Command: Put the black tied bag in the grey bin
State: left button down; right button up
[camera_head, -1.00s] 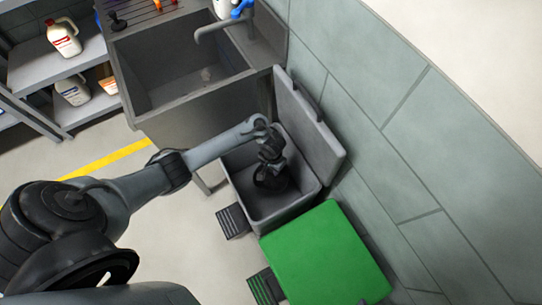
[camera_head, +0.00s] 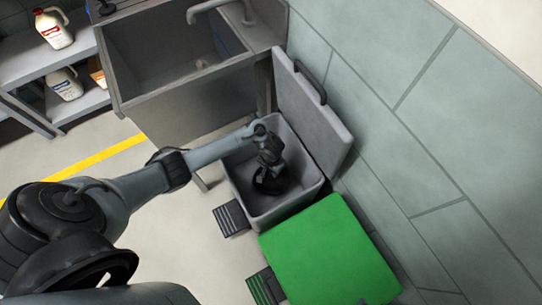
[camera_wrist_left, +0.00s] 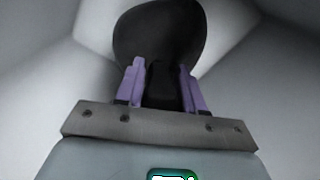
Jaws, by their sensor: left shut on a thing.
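The grey bin (camera_head: 257,217) stands with its lid (camera_head: 312,112) raised and leaning toward the wall. My left gripper (camera_head: 268,170) reaches down into the bin's opening from the left. The black tied bag (camera_head: 272,182) hangs from it inside the bin, its lower part in the bin's shadow. In the left wrist view, the purple fingers (camera_wrist_left: 161,88) of my left gripper are shut on the neck of the bag (camera_wrist_left: 160,35), with the bin's pale grey inner walls (camera_wrist_left: 270,80) around it. I cannot tell whether the bag touches the bin's floor. My right gripper is not in view.
A green-lidded bin (camera_head: 330,255) stands right beside the grey one. A grey sink (camera_head: 165,55) is behind it, and a tiled wall (camera_head: 410,130) runs along the right. Shelves with bottles (camera_head: 55,28) are at the far left.

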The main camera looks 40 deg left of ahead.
pick_arm(q)
jog(key=shift+w, duration=0.1)
jog(key=shift+f, duration=0.55)
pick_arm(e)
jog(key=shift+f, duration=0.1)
pick_arm(q)
jog(key=c, duration=0.7)
grip_release()
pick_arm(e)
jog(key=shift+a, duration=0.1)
